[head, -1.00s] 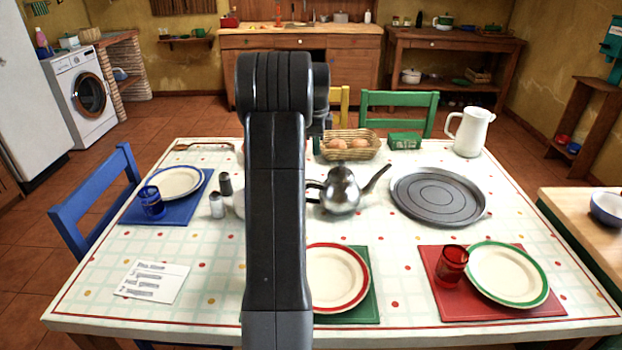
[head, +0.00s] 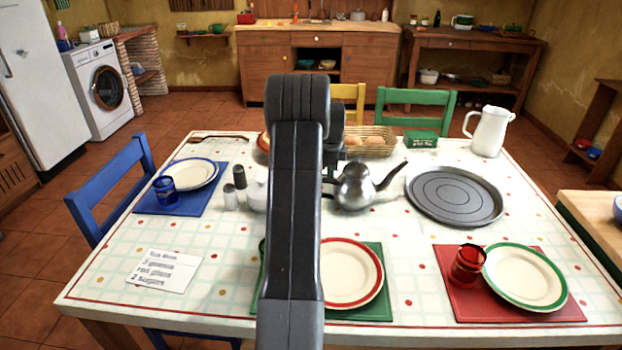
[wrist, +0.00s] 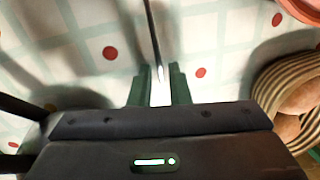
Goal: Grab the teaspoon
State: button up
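A thin metal rod, which looks like the teaspoon's handle (wrist: 154,35), runs down from the top edge of the wrist view to between my fingers. Its far end is out of frame. My gripper (wrist: 160,88) points at the tablecloth, with its two dark green fingers apart on either side of the rod. A bright white gap shows between the fingers, and I see no clear contact.
The egg basket (wrist: 268,92) is close to the right of my gripper in the wrist view. In the head view the metal teapot (head: 355,188), round tray (head: 455,195) and white jug (head: 488,132) stand right of my arm. Salt and pepper shakers (head: 239,178) stand left of it.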

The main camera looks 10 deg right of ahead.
grip_shut()
